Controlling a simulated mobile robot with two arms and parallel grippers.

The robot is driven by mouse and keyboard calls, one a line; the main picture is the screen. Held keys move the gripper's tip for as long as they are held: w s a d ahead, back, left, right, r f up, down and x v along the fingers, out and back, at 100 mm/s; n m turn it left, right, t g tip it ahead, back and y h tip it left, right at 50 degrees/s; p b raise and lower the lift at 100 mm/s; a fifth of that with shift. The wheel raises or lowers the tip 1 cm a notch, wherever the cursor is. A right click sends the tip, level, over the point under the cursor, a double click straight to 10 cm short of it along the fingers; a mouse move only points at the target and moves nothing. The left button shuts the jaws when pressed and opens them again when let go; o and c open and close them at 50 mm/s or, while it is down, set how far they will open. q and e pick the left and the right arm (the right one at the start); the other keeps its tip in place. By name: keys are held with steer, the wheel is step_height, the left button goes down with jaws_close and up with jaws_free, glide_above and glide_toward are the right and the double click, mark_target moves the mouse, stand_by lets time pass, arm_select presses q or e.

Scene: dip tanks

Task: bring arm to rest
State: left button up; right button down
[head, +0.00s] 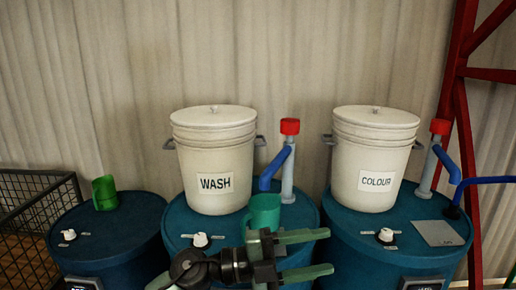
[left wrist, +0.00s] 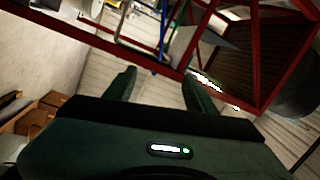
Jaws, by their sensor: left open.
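My left gripper (head: 306,254) reaches in from the lower left in the head view, in front of the middle blue drum (head: 180,225). Its two green fingers point right and stand apart with nothing between them. In the left wrist view its fingers (left wrist: 158,88) are also spread and empty, facing a red frame. A teal cup (head: 264,212) stands on the middle drum, just behind the gripper, which hides its lower part. I cannot tell whether they touch. My right gripper is not in view.
A lidded WASH bucket (head: 212,150) and a COLOUR bucket (head: 373,150) stand on drums. Beside them are red-capped pipes with blue levers (head: 277,165) (head: 447,165). A green cup (head: 104,193) stands on the left drum. A wire crate (head: 35,225) is far left, a red frame (head: 460,110) right.

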arm_select(q)
steer(key=w+a+n+t+y, duration=0.35)
steer(key=a+n+t, duration=0.35)
steer(key=n+t, duration=0.25)
steer(key=w+a+n+t+y, duration=0.3)
steer(key=a+n+t+y, duration=0.3)
steer(key=n+t, duration=0.4)
steer(key=s+a+f+n+g+y, duration=0.2)
steer(key=a+f+n+g+y, duration=0.15)
steer(key=a+f, duration=0.35)
steer(key=s+a+f+n+g+y, duration=0.2)
steer(key=a+f+n+y, duration=0.35)
steer(key=f, duration=0.25)
steer(key=s+a+f+n+g, duration=0.1)
steer(key=s+a+f+g, duration=0.2)
steer(key=s+f+g, duration=0.55)
steer(key=s+a+f+g, duration=0.3)
steer(key=s+f, duration=0.7)
steer(key=s, duration=0.7)
step_height(320, 180, down, 26)
steer(key=s+g, duration=0.2)
steer(key=s+a+f+g, duration=0.1)
steer(key=s+a+f, duration=0.2)
steer(key=s+f, duration=1.3)
steer(key=shift+s+y, duration=0.35)
steer(key=shift+s, duration=0.1)
